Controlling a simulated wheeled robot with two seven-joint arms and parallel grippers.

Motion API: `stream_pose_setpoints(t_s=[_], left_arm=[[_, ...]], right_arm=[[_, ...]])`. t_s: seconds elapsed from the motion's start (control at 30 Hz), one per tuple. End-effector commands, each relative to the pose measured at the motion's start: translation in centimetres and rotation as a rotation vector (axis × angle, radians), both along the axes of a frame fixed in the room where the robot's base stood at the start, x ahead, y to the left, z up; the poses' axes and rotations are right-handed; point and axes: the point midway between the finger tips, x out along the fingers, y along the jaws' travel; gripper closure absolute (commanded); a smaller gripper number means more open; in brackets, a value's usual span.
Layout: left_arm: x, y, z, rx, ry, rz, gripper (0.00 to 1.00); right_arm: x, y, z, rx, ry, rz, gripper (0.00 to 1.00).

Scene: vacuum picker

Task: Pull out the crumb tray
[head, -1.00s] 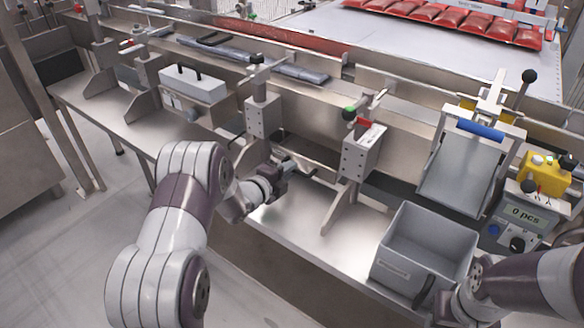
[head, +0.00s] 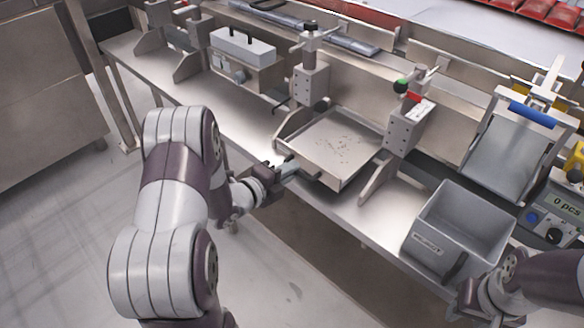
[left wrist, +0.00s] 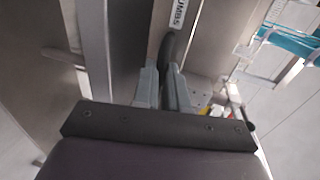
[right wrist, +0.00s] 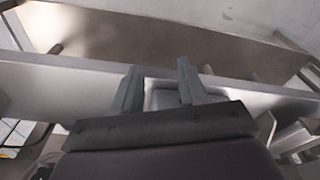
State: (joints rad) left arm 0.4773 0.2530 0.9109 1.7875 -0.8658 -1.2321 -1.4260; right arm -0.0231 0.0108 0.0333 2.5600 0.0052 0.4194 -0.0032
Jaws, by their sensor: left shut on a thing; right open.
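The crumb tray (head: 318,142) is a shallow metal tray with dark crumbs scattered in it. In the head view it sticks out toward me between two upright metal posts, over the steel bench. My left gripper (head: 292,168) is at its front edge. In the left wrist view the left gripper's fingers (left wrist: 162,88) are shut on the tray's dark curved handle (left wrist: 168,55), beside a label reading "UMBS". My right gripper (right wrist: 158,88) is open and empty, near the grey bin; its fingers are largely hidden in the head view.
A grey open bin (head: 452,212) stands on the bench at the right, with a sloped metal chute (head: 508,140) behind it. A counter box (head: 556,215) is at the far right. A grey box with handles (head: 243,50) sits at the upper left. The floor in front is clear.

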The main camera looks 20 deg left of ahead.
Motion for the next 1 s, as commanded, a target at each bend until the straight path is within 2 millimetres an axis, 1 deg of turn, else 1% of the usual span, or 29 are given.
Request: stream_pose_setpoints(t_s=[0.17, 0.2, 0.23, 0.27, 0.53, 0.63, 0.67, 0.77, 0.9, 1.0], left_arm=[[0.0, 0.0, 0.0, 0.001, 0.001, 0.001, 1.00], [0.0, 0.0, 0.0, 0.001, 0.001, 0.001, 0.75], [0.0, 0.0, 0.0, 0.000, 0.000, 0.001, 0.65], [0.0, 0.0, 0.0, 0.000, 0.000, 0.001, 0.62], [0.0, 0.0, 0.0, 0.000, 0.000, 0.001, 0.62], [-0.7, 0.4, 0.3, 0.001, 0.000, 0.002, 0.62], [-1.1, 0.6, 0.4, 0.001, 0.000, 0.003, 0.62], [-3.2, 1.4, 0.9, 0.000, 0.001, 0.005, 0.62], [-6.9, 2.7, 1.8, 0.000, 0.001, 0.008, 0.62], [-9.1, 3.5, 2.3, 0.000, 0.000, 0.007, 0.62]], right_arm=[[0.0, 0.0, 0.0, 0.000, 0.000, 0.000, 0.57], [0.0, 0.0, 0.0, 0.000, 0.000, 0.000, 0.57], [0.0, 0.0, 0.0, 0.000, 0.000, 0.000, 0.57], [0.0, 0.0, 0.0, 0.000, 0.000, 0.000, 0.57], [0.0, 0.0, 0.0, 0.000, 0.000, 0.000, 0.57], [0.0, 0.0, 0.2, 0.000, 0.000, 0.000, 0.57], [0.0, 0.0, 0.3, 0.000, 0.000, 0.000, 0.57], [0.0, 0.0, 0.6, 0.000, 0.000, 0.000, 0.57], [0.0, 0.0, 1.0, 0.000, 0.000, 0.000, 0.57], [0.0, 0.0, 1.3, 0.000, 0.000, 0.000, 0.57]])
